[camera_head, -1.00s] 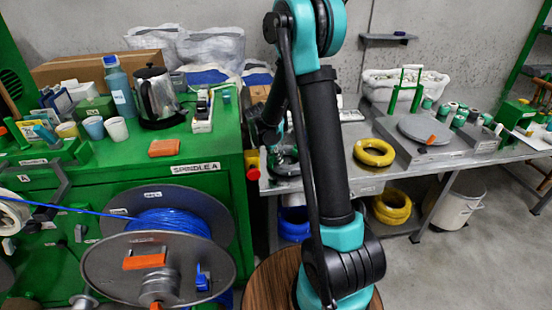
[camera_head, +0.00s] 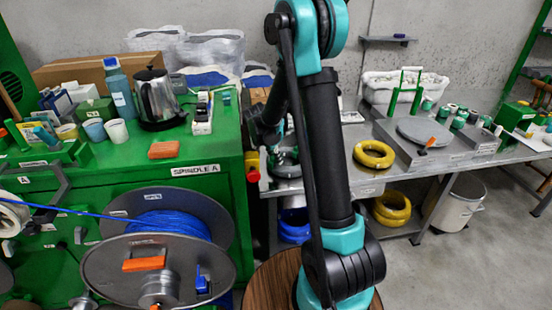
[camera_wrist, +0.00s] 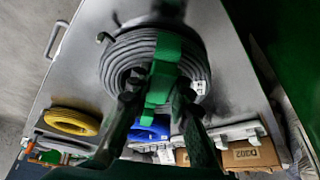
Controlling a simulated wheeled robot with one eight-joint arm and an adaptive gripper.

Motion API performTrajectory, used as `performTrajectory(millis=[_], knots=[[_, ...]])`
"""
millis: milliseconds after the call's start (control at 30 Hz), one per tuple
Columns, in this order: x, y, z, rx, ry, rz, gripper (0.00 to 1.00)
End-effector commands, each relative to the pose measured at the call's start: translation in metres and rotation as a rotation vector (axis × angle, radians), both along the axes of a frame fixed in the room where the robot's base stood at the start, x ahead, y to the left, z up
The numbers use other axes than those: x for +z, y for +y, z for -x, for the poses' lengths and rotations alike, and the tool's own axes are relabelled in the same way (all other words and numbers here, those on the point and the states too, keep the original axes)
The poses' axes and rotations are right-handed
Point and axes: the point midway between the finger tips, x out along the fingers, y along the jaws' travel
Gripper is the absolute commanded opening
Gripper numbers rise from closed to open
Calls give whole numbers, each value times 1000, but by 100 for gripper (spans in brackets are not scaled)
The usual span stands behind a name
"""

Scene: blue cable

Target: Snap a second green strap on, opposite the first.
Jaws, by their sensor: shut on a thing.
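A grey cable coil (camera_wrist: 117,62) lies on the grey bench top in the wrist view. In the head view the coil (camera_head: 284,171) shows only in part, to the left of my arm. A green strap (camera_wrist: 160,84) lies across the near side of the coil in the wrist view. My gripper (camera_wrist: 158,98) is shut on the green strap, with a dark finger on each side of it. I cannot tell whether the green in view is one strap or two, or whether it is snapped closed. My gripper is largely hidden in the head view.
A yellow coil (camera_head: 374,153) and a grey round plate (camera_head: 424,131) are on the bench to the right. Several green-topped spools stand beyond.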

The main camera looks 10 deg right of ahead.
Motion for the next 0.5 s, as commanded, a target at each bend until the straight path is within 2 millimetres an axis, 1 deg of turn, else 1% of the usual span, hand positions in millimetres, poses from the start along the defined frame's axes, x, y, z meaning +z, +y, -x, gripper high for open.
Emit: performTrajectory(millis=[500], knots=[[-4, 0, 0, 0, 0, 0, 6]])
